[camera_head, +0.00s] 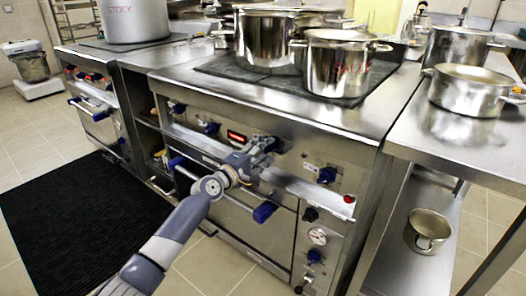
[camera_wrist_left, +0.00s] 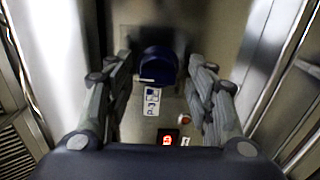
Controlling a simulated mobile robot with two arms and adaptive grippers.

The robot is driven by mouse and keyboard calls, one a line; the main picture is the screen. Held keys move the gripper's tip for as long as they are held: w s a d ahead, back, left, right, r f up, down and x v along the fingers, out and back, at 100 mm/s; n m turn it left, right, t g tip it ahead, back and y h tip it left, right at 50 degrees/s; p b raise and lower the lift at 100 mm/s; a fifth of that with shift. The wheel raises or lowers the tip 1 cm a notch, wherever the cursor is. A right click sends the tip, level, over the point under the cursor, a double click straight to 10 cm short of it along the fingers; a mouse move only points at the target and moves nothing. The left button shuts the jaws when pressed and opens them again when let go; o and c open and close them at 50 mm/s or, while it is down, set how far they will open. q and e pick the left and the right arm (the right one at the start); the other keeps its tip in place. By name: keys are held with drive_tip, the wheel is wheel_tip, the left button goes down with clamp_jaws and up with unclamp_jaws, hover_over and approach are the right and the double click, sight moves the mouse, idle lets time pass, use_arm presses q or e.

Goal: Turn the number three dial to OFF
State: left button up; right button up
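A dark blue dial (camera_wrist_left: 157,63) shows in the left wrist view on the steel panel, between the two fingers of my left gripper (camera_wrist_left: 159,75). The fingers are spread, with a visible gap on each side of the dial. A small white mark is on its lower edge, and a printed label (camera_wrist_left: 152,102) is beside it. In the head view my left gripper (camera_head: 265,146) is at the stove's front panel, hiding the dial there. Other dials show on this panel, at the left (camera_head: 178,107), left of the display (camera_head: 210,127) and right of my gripper (camera_head: 327,175). My right gripper is out of view.
A red lit display (camera_head: 237,136) is left of my gripper. An oven handle with blue ends (camera_head: 263,213) juts out below. Steel pots (camera_head: 338,65) stand on the stovetop. A steel side table (camera_head: 460,130) is at right. A black mat (camera_head: 85,225) lies on the floor.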

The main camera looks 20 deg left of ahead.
use_arm(q)
drive_tip(key=shift+s, duration=0.15)
drive_tip(key=v, duration=1.1)
drive_tip(key=shift+s+a, duration=0.15)
drive_tip(key=shift+s, duration=0.2)
